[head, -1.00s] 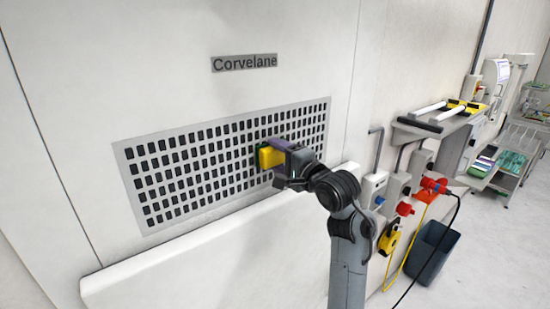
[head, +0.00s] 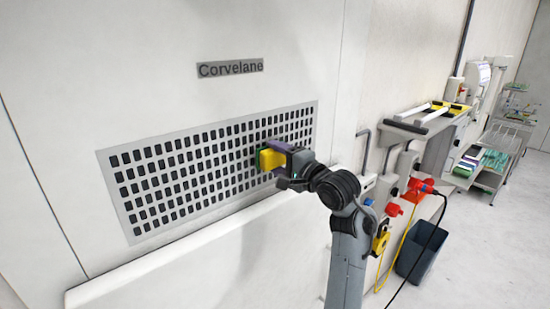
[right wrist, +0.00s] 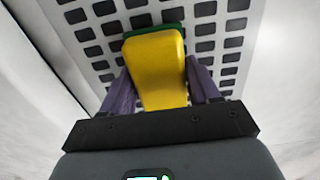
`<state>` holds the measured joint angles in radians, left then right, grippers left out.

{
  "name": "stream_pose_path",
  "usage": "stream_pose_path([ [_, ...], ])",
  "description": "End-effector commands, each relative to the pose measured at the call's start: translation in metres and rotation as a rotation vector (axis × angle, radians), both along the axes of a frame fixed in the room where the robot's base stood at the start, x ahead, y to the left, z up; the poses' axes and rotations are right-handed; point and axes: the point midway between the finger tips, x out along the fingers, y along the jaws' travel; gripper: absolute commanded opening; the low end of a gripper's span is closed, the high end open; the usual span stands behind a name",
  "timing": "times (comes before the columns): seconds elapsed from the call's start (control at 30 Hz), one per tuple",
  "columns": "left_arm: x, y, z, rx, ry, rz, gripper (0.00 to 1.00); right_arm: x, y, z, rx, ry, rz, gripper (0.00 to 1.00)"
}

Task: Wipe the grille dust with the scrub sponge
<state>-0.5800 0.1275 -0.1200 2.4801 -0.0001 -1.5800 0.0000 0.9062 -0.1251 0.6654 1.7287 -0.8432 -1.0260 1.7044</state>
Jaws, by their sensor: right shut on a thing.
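The scrub sponge (head: 271,159) is yellow with a green scrub side. My right gripper (head: 284,158) is shut on it, with the green side toward the grille (head: 130,206). The grille is a pale panel with rows of dark slots on the white wall, and the sponge is at its right part. In the right wrist view the yellow sponge (right wrist: 158,75) sits between the two purple fingers, its green edge at or close to the grille face (right wrist: 215,12). I cannot tell for sure whether it touches. No dust stands out on the grille. My left gripper is not in view.
A white ledge (head: 190,260) runs below the grille. To the right are wall sockets with a red plug (head: 420,186), a yellow cable and a dark bin (head: 421,252). A shelf unit (head: 490,160) stands further back. A "Corvelane" label (head: 230,68) is above the grille.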

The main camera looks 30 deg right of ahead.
Motion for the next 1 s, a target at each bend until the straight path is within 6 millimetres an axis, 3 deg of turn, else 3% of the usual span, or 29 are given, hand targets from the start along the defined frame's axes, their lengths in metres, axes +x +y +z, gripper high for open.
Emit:
stream_pose_path([
  [0.5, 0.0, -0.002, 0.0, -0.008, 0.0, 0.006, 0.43, -0.045, -0.005, 0.001, -0.002, -0.001, -0.001, 0.37],
  [1.0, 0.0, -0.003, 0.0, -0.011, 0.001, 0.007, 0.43, -0.051, -0.005, 0.001, -0.002, -0.001, -0.002, 0.37],
])
